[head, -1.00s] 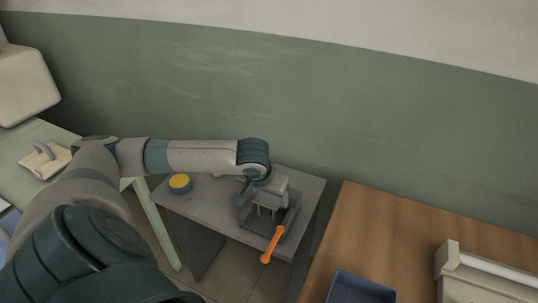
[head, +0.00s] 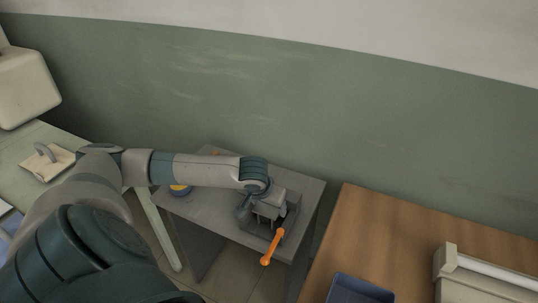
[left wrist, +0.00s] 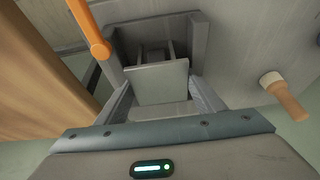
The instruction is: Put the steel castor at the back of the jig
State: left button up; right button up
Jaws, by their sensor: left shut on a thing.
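The jig (head: 291,217) is a dark grey open-topped fixture on the small grey table, with an orange lever (head: 272,247) at its front. In the left wrist view the jig's wall (left wrist: 198,42) and the lever (left wrist: 88,28) show again. My left gripper (head: 264,211) is over the jig, pointing down. It is shut on a grey part with a flat square plate, which I take for the steel castor (left wrist: 157,84). The plate sits between the two fingers (left wrist: 160,92). I cannot tell whether the castor touches the jig floor. My right gripper is not in view.
The grey table (head: 215,213) also holds a yellow-topped round thing (head: 179,190), partly behind my arm, and an orange-handled thing (left wrist: 287,98). A wooden table (head: 400,235) with a blue bin (head: 360,289) stands right. A green wall rises behind.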

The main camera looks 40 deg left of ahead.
pick_arm(q)
jog(key=shift+f, duration=0.1)
jog(key=o, duration=1.1)
jog(key=shift+c, duration=0.2)
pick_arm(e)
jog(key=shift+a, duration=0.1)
pick_arm(q)
jog(key=shift+r, duration=0.4)
jog(key=b+v, duration=0.1)
jog(key=v, duration=1)
jog(key=shift+s+r, duration=0.2)
jog(key=shift+s, duration=0.05)
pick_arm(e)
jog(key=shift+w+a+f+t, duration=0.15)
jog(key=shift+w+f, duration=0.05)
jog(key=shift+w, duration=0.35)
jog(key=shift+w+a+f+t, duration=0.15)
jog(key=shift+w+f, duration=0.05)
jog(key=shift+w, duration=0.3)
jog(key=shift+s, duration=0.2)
